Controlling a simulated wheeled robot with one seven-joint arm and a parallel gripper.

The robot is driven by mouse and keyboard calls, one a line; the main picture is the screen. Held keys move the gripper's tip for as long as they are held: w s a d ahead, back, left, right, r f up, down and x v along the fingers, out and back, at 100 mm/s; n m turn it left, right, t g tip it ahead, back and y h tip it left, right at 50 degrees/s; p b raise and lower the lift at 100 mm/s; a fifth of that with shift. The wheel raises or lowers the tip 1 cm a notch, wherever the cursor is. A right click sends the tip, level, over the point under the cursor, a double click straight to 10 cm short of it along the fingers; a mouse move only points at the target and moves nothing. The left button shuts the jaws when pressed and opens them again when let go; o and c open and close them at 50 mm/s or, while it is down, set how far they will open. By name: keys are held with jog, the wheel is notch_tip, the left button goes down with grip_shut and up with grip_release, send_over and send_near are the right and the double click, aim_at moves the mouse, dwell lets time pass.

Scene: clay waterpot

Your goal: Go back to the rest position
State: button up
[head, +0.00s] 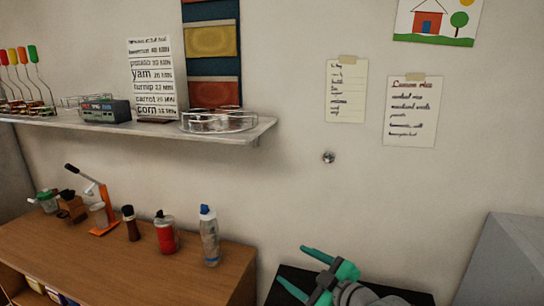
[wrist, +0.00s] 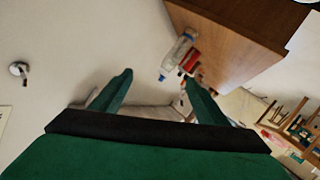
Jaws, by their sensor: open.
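My gripper (head: 290,264) is at the bottom of the head view, right of the wooden counter and over a dark surface. Its two teal fingers point to the left and stand apart with nothing visible between them. In the wrist view my gripper (wrist: 157,78) also has its fingers spread and empty. A pale shape behind the fingers there is too unclear to name. No clay waterpot can be made out in either view.
The wooden counter (head: 110,262) holds a clear blue-capped bottle (head: 210,240), a red container (head: 166,237), a dark shaker (head: 131,225) and an orange-based press (head: 103,228). A wall shelf (head: 215,134) is above. A dark surface (head: 290,275) lies under my gripper; a grey block (head: 505,265) stands right.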

jog(key=s+a+f+m+t+h, duration=0.2)
jog(key=a+f+m+t, duration=0.3)
jog(key=a+f+m, duration=0.3)
jog(key=s+a+f+m+h, duration=0.2)
jog(key=s+f+m+h, duration=0.45)
jog(key=s+f, duration=0.65)
jog(key=s+d+f+m+g+h, duration=0.1)
jog(key=s+f, duration=0.2)
jog(key=s, duration=0.5)
jog(key=s+f+m+h, duration=0.1)
jog(key=s+f, duration=0.2)
jog(key=s, duration=0.6)
jog(key=s+d+r+n+y, duration=0.1)
jog(key=s, duration=0.5)
jog(key=s+d+r+n, duration=0.1)
jog(key=s+n, duration=0.1)
jog(key=s, duration=0.5)
jog(key=shift+r+g+y, duration=0.35)
jog(key=shift+r+g, duration=0.05)
jog(key=shift+d+n, duration=0.1)
jog(key=shift+n, duration=0.15)
